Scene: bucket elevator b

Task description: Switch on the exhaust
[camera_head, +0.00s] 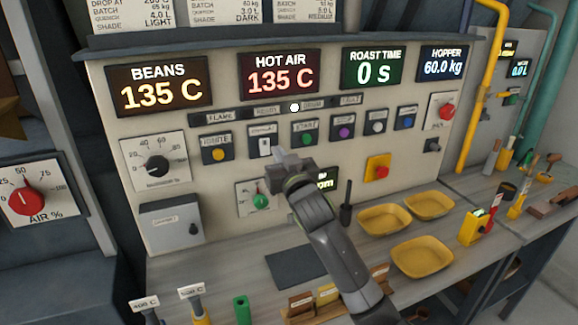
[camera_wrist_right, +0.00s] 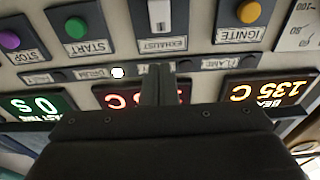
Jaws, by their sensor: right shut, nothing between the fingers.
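My left gripper is not in view.
The yellow ignite button (camera_head: 218,155) and green start button (camera_head: 308,137) flank the switch. A white lamp (camera_head: 294,107) glows in the indicator strip above. A green knob (camera_head: 261,201) sits below. Yellow bowls (camera_head: 422,257) and small tools stand on the bench.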

